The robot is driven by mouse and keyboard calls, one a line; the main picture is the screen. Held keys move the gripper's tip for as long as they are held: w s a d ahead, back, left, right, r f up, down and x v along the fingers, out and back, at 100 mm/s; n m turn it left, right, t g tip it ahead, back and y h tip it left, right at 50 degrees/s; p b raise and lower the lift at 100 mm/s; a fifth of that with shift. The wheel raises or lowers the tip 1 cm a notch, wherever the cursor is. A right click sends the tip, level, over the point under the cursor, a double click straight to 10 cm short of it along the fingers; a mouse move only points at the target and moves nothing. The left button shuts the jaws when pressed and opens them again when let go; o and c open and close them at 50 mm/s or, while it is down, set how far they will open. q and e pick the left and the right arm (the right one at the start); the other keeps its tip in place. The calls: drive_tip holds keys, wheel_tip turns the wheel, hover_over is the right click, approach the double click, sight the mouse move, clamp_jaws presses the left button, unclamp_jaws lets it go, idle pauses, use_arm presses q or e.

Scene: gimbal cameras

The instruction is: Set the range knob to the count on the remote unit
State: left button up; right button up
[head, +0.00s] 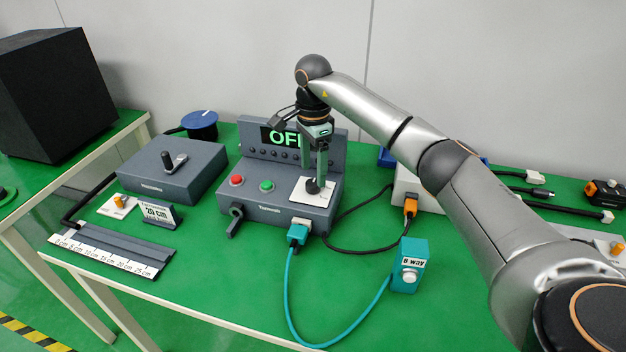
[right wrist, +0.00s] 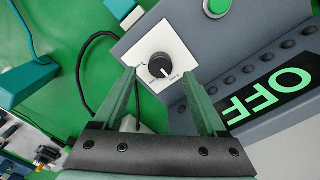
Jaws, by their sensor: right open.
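The range knob (head: 313,186) is a round black knob on a white plate on the grey console. In the right wrist view the knob (right wrist: 160,66) has a white pointer line, and the plate's small print is too blurred to read. The remote unit (head: 408,270) is a teal box with a pale knob and a label that seems to read "8 way". My right gripper (head: 316,170) is open above the range knob. In the right wrist view its fingertips (right wrist: 158,73) stand on either side of the knob, with gaps. My left gripper is not in view.
The console display (head: 275,137) shows green "OFF", partly hidden by my gripper. A teal cable (head: 288,285) loops across the green table. A grey box (head: 165,172) stands left.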

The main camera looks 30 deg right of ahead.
sight(313, 183)
drive_tip(key=shift+f, duration=1.85)
clamp_jaws()
